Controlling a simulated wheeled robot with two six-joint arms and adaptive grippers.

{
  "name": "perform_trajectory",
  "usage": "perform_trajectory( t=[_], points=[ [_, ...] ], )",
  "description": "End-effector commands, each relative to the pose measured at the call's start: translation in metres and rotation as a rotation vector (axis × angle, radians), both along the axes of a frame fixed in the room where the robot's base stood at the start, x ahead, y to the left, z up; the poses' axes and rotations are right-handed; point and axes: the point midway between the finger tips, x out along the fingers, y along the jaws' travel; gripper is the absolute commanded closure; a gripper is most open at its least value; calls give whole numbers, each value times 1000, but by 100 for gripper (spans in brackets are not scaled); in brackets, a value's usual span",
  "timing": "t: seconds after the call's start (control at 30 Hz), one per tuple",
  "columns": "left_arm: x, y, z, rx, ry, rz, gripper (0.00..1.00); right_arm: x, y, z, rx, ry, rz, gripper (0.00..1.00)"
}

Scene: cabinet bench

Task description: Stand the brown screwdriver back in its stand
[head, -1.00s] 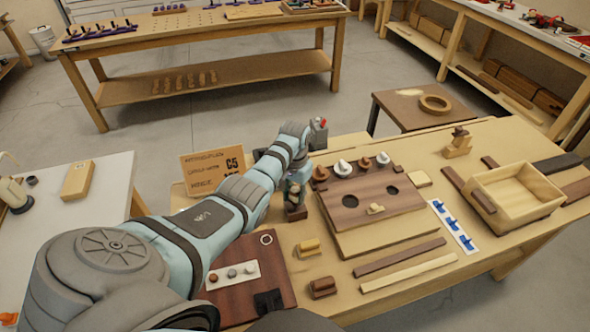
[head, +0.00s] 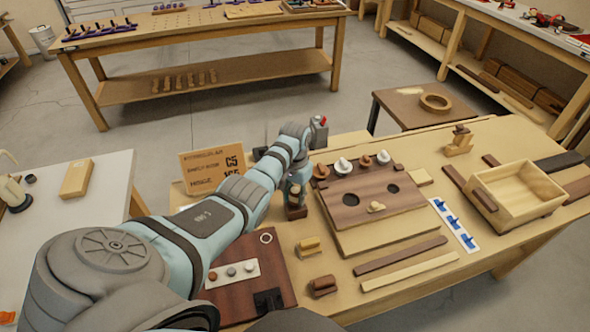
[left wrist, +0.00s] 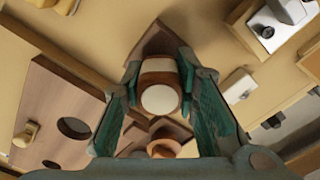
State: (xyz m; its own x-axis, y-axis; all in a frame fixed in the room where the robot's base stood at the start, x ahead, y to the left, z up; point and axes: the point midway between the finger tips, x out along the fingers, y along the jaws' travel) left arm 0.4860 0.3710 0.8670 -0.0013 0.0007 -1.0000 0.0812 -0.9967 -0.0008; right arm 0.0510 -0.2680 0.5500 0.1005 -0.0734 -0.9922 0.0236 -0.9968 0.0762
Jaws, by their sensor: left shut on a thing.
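My left gripper (head: 296,188) points down at the left side of the bench, just left of the board with knobs. In the left wrist view its fingers (left wrist: 160,92) are shut on the brown screwdriver (left wrist: 159,72), whose brown handle has a pale round end facing the camera. A small dark brown block, apparently the stand (head: 296,212), is directly below the gripper in the head view. A brown, angular block also shows behind the handle in the left wrist view (left wrist: 160,38). The screwdriver's tip is hidden, so I cannot tell how deep it sits. My right gripper is not in view.
The wooden board (head: 365,203) with brown and white knobs and dark holes is close to the gripper's right. A printed sign (head: 213,170) stands behind the arm. A dark red-brown panel (head: 245,275) and small wooden blocks lie nearer. An open wooden box (head: 515,205) is far right.

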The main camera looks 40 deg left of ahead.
Motion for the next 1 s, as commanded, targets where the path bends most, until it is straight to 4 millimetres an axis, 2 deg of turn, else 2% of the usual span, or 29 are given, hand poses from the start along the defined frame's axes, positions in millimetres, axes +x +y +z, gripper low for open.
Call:
perform_trajectory(
  t=[0.2, 0.23, 0.37, 0.57, 0.7, 1.0],
  points=[
    [0, 0, -3, 0, -1, 0, 100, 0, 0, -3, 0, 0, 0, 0],
    [0, 0, -3, 0, -1, 0, 70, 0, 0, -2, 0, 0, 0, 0],
    [0, 0, -3, 0, 0, 0, 49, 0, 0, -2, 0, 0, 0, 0],
    [0, 0, -3, 0, 0, 0, 49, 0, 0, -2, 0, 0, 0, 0],
    [0, 0, -3, 0, 0, 0, 32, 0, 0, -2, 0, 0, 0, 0],
    [0, 0, -2, 0, 0, 0, 32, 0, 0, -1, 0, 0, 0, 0]
  ],
)
